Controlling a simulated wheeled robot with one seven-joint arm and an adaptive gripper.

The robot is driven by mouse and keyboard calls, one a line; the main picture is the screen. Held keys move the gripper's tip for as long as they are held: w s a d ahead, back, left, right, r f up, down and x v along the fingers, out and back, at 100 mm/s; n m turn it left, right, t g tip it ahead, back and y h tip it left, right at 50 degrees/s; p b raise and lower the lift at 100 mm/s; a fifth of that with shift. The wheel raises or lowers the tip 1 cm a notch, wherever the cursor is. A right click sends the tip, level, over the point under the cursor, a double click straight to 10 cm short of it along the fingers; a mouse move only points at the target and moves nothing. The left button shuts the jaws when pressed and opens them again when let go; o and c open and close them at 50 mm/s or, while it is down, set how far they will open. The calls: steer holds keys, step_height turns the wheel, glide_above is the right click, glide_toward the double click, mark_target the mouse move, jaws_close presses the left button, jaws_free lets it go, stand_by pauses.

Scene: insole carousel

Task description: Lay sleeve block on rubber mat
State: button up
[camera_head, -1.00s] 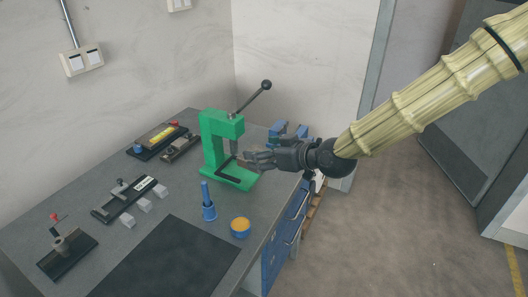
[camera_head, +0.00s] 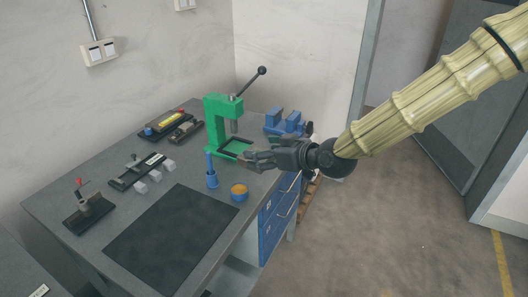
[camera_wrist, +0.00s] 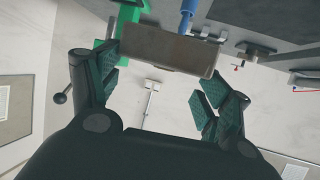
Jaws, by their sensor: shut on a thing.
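My gripper (camera_head: 250,160) is shut on the sleeve block (camera_wrist: 165,48), a grey-brown rectangular block that spans the space between its fingertips in the wrist view. In the head view only a small brownish bit of the block shows at the fingertips. The gripper holds it in front of the green press, near the bench's right edge. The rubber mat (camera_head: 170,236) is a flat black rectangle at the front of the bench, left of and nearer than the gripper. Its top is bare.
The green arbor press (camera_head: 212,125) stands behind the gripper. Several small pale blocks (camera_head: 155,177) and black fixtures line the left. A blue fixture (camera_head: 285,122) sits behind.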

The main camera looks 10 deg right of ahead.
steer(key=shift+s+d+f, duration=0.1)
steer(key=shift+s+f, duration=0.05)
steer(key=shift+s, duration=0.25)
steer(key=shift+w+d+f+m+t+h, duration=0.15)
steer(key=shift+w+d+f+m+h, duration=0.1)
steer(key=shift+f, duration=0.35)
steer(key=shift+w+d+f+m+t+h, duration=0.15)
steer(key=shift+w+f+h, duration=0.1)
steer(key=shift+f, duration=0.35)
steer(key=s+d+f+m+t+h, duration=0.1)
steer(key=s+d+f+m+h, duration=0.1)
steer(key=f, duration=0.7)
steer(key=s+d+f+m+t+h, duration=0.1)
steer(key=d+f+m+h, duration=0.4)
steer(key=f, duration=0.5)
steer(key=shift+s+d+t+h, duration=0.4)
steer(key=shift+d+h, duration=0.1)
steer(key=shift+d, duration=0.7)
